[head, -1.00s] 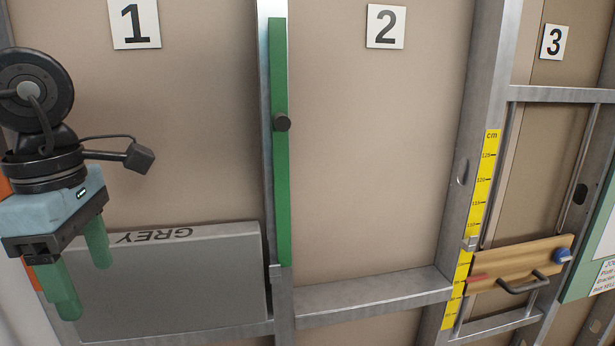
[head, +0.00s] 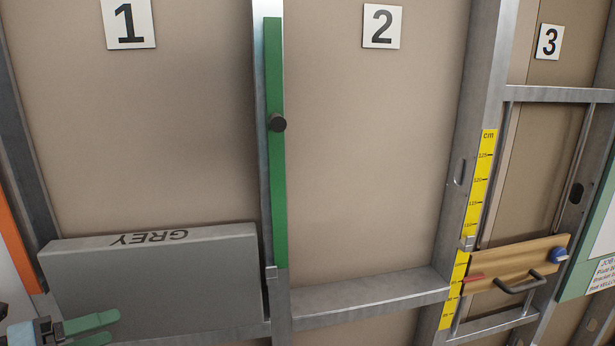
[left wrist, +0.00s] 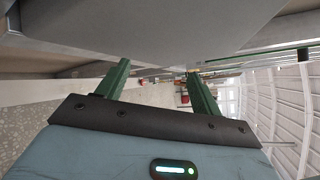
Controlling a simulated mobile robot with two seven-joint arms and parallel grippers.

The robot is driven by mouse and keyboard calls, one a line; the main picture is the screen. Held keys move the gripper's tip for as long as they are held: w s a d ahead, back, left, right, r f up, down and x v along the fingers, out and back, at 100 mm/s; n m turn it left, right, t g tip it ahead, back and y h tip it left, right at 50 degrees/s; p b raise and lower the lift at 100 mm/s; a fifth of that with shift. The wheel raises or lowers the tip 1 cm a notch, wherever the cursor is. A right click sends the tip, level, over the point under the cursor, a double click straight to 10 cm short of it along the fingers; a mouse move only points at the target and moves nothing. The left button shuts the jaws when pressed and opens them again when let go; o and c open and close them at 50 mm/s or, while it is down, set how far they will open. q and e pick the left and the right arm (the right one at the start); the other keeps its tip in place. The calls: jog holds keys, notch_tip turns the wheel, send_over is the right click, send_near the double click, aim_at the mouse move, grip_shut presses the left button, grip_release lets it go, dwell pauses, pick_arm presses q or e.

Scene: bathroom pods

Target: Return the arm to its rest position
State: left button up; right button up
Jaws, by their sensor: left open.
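My left gripper (head: 100,329) shows at the lower left corner of the head view, with its green fingers pointing right. It is low in front of the grey box marked GREY (head: 150,285), which stands in the bay under number 1. In the left wrist view the two green fingers (left wrist: 158,88) are apart with nothing between them. A grey surface (left wrist: 150,30) fills the top of that view beyond the fingers. Most of the left arm is outside the head view. My right gripper is not in view.
A yellow centimetre scale (head: 481,185) and a wooden board with a handle (head: 515,268) are at the right.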

pick_arm(q)
jog(key=s+a+f+n+y, duration=0.3)
jog(key=s+f+n+y, duration=0.35)
jog(key=f+n, duration=0.4)
jog(key=s+a+f+n+y, duration=0.45)
jog(key=s+f+n, duration=0.35)
jog(key=f+n, duration=0.3)
jog(key=s+d+f+n+g+y, duration=0.1)
jog(key=s+d+f+n+g, duration=0.1)
jog(key=s+d+f+g, duration=0.3)
jog(key=s+d+f+n+g, duration=0.1)
jog(key=s+f+n, duration=0.2)
jog(key=s, duration=0.4)
jog(key=s+d+n+g+h, duration=0.35)
jog(key=s+d+g, duration=0.25)
jog(key=s+d, duration=0.55)
jog(key=w+d+f+t+p, duration=0.2)
jog(key=w+t+p, duration=0.3)
jog(key=w+t, duration=0.4)
jog(key=shift+w+d+f+h, duration=0.15)
jog(key=shift+d+f+h, duration=0.3)
jog(key=shift+f, duration=0.25)
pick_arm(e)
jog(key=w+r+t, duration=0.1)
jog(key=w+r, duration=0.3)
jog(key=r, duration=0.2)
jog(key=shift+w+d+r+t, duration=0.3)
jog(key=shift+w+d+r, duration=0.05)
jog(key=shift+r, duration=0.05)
